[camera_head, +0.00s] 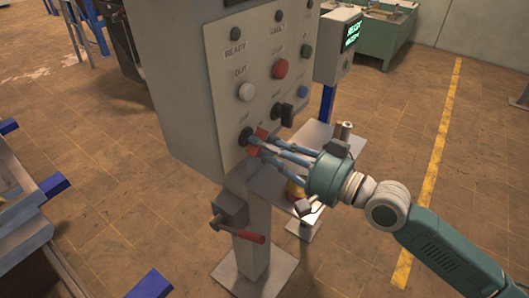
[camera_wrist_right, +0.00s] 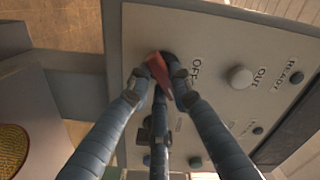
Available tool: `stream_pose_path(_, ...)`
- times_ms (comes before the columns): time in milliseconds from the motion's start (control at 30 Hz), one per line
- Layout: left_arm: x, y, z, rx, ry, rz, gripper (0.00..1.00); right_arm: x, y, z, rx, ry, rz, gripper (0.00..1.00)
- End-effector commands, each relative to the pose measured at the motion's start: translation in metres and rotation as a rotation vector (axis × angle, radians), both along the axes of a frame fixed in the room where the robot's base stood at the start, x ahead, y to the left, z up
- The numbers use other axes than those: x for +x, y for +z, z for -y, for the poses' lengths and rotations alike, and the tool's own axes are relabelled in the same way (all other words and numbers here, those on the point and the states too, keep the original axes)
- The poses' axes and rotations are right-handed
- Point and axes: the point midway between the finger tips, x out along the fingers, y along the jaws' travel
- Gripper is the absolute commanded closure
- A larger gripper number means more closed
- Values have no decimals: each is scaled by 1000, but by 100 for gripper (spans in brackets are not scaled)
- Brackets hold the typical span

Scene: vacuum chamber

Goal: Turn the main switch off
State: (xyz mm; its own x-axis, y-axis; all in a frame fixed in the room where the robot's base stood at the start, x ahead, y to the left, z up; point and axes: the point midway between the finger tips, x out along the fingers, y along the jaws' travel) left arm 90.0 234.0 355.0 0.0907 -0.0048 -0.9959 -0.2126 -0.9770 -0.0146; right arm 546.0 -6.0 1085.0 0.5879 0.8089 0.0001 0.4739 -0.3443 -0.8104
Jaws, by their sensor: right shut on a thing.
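The main switch, a red handle on a dark round base, is at the lower left of the grey panel in the head view (camera_head: 261,133). The wrist view shows its red handle (camera_wrist_right: 157,68) tilted between my fingertips, beside the word OFF. My right gripper (camera_head: 256,146) reaches in from the right with its blue-grey fingers closed on this handle. It also shows in the wrist view (camera_wrist_right: 162,85). The fingers hide part of the switch and its base. My left gripper is not in view.
The panel (camera_head: 225,65) also carries a white button (camera_head: 246,91), a red button (camera_head: 280,68) and a black knob (camera_head: 283,114). A red-handled lever (camera_head: 248,236) sticks out of the post below. A small green-lit display (camera_head: 352,35) stands behind. Open floor lies to the right.

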Motion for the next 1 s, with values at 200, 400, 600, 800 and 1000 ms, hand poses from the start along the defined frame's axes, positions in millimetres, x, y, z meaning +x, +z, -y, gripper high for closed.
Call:
stream_pose_path(200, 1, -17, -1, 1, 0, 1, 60, 1, -2, 1, -125, -1, 170, 100)
stream_pose_path(400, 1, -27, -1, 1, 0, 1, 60, 1, -1, 1, -235, 0, 324, 100)
stream_pose_path(600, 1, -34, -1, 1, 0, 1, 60, 2, 1, 2, -345, -1, 473, 100)
stream_pose_path(800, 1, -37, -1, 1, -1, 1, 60, 2, 2, 2, -440, 0, 602, 100)
stream_pose_path(1000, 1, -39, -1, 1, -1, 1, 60, 2, 4, 2, -508, 0, 696, 100)
